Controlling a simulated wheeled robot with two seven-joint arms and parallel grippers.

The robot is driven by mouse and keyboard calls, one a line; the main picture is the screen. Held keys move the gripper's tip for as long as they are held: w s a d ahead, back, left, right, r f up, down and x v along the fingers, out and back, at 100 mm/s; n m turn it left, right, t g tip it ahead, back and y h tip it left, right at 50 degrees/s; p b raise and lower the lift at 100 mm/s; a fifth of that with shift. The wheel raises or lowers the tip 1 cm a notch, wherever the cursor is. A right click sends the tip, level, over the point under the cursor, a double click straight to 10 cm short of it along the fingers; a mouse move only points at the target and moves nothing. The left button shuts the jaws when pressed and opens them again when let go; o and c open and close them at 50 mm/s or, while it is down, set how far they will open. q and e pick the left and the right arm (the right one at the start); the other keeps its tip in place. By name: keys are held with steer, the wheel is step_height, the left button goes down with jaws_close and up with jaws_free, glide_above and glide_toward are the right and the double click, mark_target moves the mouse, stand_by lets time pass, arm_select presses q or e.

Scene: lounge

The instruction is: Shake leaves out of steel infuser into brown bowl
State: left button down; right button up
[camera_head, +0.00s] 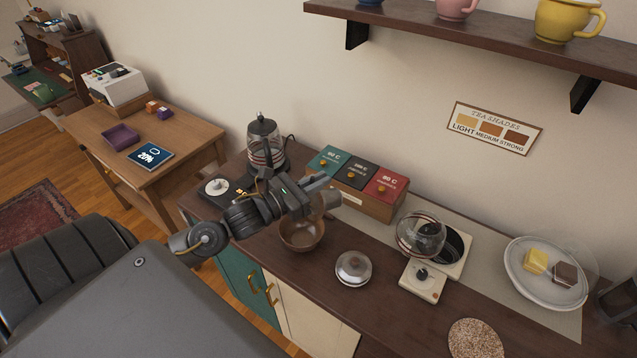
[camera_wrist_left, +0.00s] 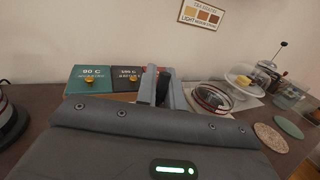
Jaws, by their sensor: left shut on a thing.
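My left gripper (camera_head: 318,186) is above the back of the brown bowl (camera_head: 302,238), which stands upright on the dark counter. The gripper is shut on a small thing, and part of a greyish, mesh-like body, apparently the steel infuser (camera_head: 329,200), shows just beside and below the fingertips. In the left wrist view a dark upright piece, apparently its handle (camera_wrist_left: 163,88), stands between the fingers; the infuser's body is hidden there. The gripper and wrist hide part of the bowl's far rim. I cannot make out any leaves. My right gripper is not in view.
A box of three coloured tea tins (camera_head: 357,184) stands behind the gripper. A kettle (camera_head: 266,147) is at left. A domed plate (camera_head: 545,275) and round mat (camera_head: 475,341) are further right.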

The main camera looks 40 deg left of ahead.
mark_target(311, 177)
arm_select(q)
steer(key=shift+s+a+r+t+h+b, duration=0.15)
steer(key=shift+s+t+b, duration=0.25)
steer(key=shift+b, duration=0.6)
steer(key=shift+s+a+f+t+h+b, duration=0.15)
steer(key=shift+s+t+b, duration=0.2)
steer(key=shift+b, duration=0.65)
steer(key=shift+s+a+r+t+h+b, duration=0.15)
steer(key=shift+s+t+b, duration=0.2)
steer(key=shift+b, duration=0.8)
steer(key=shift+s+a+f+t+h+b, duration=0.1)
steer(key=shift+s+t+h+b, duration=0.3)
steer(key=shift+b, duration=0.75)
steer(key=shift+s+a+r+t+y+b, duration=0.15)
steer(key=shift+t+b, duration=0.35)
steer(key=shift+b, duration=0.65)
steer(key=r+p, duration=0.1)
steer(key=p, duration=0.1)
steer(key=g+p, duration=0.1)
steer(key=p, duration=0.1)
steer(key=shift+w+d+r, duration=0.2)
steer(key=shift+w+r, duration=0.15)
steer(key=shift+r, duration=0.05)
steer(key=w+g+p, duration=0.1)
steer(key=p, duration=0.1)
steer(key=g+y+p, duration=0.1)
steer(key=p, duration=0.2)
steer(key=shift+w+d+r, duration=0.15)
steer(key=shift+w+d, duration=0.2)
steer(key=shift+f, duration=0.6)
